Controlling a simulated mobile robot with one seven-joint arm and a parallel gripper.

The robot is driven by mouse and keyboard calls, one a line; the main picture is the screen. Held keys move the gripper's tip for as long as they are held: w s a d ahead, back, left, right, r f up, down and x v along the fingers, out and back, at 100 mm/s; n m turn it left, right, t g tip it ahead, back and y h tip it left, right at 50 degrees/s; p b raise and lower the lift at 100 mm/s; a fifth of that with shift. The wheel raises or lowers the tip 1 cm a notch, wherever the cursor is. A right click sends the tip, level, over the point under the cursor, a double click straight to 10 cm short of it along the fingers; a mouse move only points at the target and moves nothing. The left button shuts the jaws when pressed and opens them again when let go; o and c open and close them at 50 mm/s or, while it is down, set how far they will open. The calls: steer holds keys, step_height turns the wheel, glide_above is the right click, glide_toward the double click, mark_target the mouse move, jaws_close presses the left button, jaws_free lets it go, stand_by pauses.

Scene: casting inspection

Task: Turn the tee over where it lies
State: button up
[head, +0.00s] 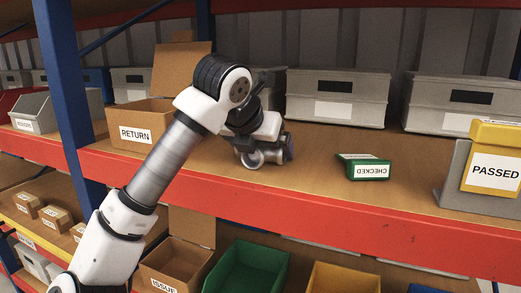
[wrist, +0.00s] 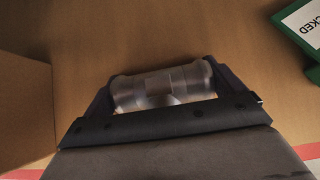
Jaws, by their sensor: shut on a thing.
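The tee (head: 262,153) is a grey metal pipe fitting at my gripper, low over the wooden shelf board in the head view. In the wrist view the tee (wrist: 163,86) lies crosswise between the two dark fingers of my gripper (wrist: 163,92), which are shut on it at its two ends. My gripper (head: 270,150) is partly hidden by my own wrist in the head view. The tee's lower part is hidden by the gripper body in the wrist view. I cannot tell whether the tee touches the board.
A cardboard box marked RETURN (head: 135,130) stands left, its side close by in the wrist view (wrist: 22,108). A green CHECKED holder (head: 364,167) lies to the right. Grey bins (head: 337,97) stand behind. A yellow PASSED bin (head: 492,160) is far right. The red shelf edge (head: 300,205) runs in front.

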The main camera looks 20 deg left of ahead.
steer(key=shift+r, duration=0.15)
step_height(320, 180, up, 10)
steer(key=shift+f+b, duration=0.1)
steer(key=shift+b, duration=0.35)
steer(key=o, duration=0.8)
steer(key=c, duration=0.8)
steer(key=shift+c, duration=0.2)
